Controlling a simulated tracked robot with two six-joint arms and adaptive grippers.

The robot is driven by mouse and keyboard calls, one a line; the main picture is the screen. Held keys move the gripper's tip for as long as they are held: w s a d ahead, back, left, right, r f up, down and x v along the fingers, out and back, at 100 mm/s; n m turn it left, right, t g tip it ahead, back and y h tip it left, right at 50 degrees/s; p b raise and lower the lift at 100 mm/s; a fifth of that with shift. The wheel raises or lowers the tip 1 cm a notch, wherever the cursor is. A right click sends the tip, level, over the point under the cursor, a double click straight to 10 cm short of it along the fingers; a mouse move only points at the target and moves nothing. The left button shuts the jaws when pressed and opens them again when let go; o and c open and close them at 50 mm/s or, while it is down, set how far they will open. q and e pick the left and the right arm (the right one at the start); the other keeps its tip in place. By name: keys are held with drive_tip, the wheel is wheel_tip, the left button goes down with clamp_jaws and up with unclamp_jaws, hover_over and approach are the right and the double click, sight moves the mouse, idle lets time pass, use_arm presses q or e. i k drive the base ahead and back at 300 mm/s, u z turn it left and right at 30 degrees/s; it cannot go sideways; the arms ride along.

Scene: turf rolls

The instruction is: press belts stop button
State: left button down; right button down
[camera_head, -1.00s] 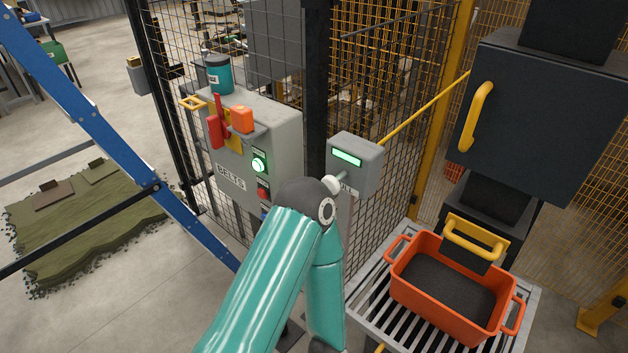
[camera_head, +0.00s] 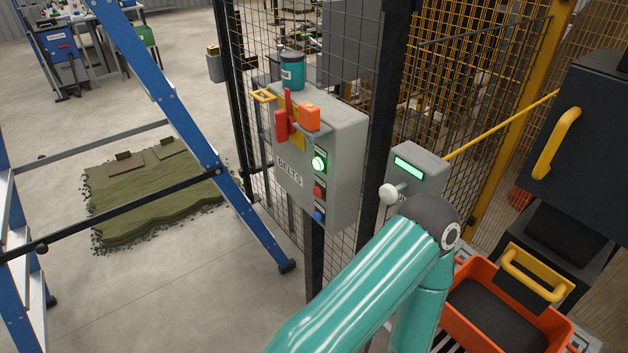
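The grey belts control box (camera_head: 340,150) stands on a post against the mesh fence, with a "BELTS" label on its front. Its front carries a lit green button (camera_head: 319,164), a red button (camera_head: 319,191) below it and a blue button (camera_head: 318,215) lowest. A red lever or padlock-like piece (camera_head: 283,124) and an orange block (camera_head: 307,117) sit at its upper front. A teal arm of mine crosses the lower right, its dark elbow right of the box and apart from it in the picture. Neither gripper shows in view.
A smaller grey box (camera_head: 417,172) with a green display and white knob stands right of the belts box. An orange crate (camera_head: 480,325) is at lower right. A blue ladder (camera_head: 170,100) stands at left, near turf (camera_head: 150,190) on the floor. Floor before the box is clear.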

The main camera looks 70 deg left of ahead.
sight(318, 194)
drive_tip(key=k, duration=0.5)
drive_tip(key=u, duration=0.5)
drive_tip(key=k, duration=1.1)
drive_tip(key=z, duration=1.85)
drive_tip(key=i, duration=0.1)
drive_tip(key=u, duration=3.6)
drive_tip(key=i, duration=1)
